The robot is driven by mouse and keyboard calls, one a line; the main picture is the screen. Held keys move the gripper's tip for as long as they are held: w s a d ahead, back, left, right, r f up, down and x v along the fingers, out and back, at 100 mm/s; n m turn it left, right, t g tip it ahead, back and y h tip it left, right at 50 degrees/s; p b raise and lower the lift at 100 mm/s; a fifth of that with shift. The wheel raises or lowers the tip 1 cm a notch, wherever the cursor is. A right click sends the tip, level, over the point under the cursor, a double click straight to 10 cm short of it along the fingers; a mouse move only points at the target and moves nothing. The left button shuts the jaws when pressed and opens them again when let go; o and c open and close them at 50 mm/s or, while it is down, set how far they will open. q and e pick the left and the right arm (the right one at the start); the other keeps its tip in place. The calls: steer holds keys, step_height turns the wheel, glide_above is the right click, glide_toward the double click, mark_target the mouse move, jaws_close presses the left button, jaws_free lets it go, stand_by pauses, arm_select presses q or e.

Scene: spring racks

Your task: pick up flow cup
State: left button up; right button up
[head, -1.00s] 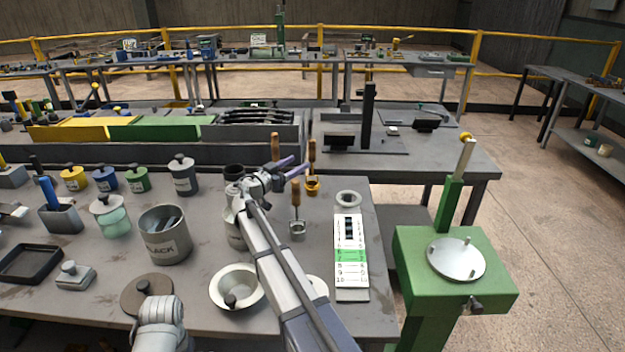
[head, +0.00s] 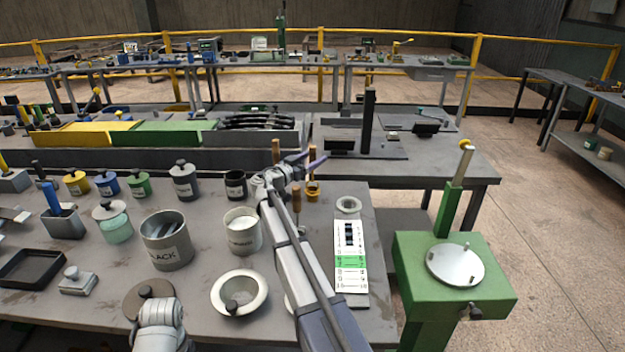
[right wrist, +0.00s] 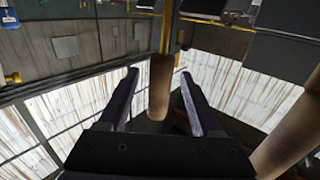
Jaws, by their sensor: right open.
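The flow cups appear to be the small cups with upright wooden handles. My right gripper (head: 308,163) is open among these handles. In the right wrist view a wooden handle (right wrist: 160,88) shows between the spread purple fingers, with gaps on both sides; another handle (right wrist: 290,140) is at the right. Which cup it belongs to I cannot tell.
Left of my arm stand a labelled white can (head: 243,232), a black cup (head: 235,184), a large BLACK pail (head: 166,240) and a white bowl (head: 239,293). A white strip chart (head: 350,257) and a green stand (head: 455,275) are at the right.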

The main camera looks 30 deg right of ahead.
jaws_close()
stand_by(0.5)
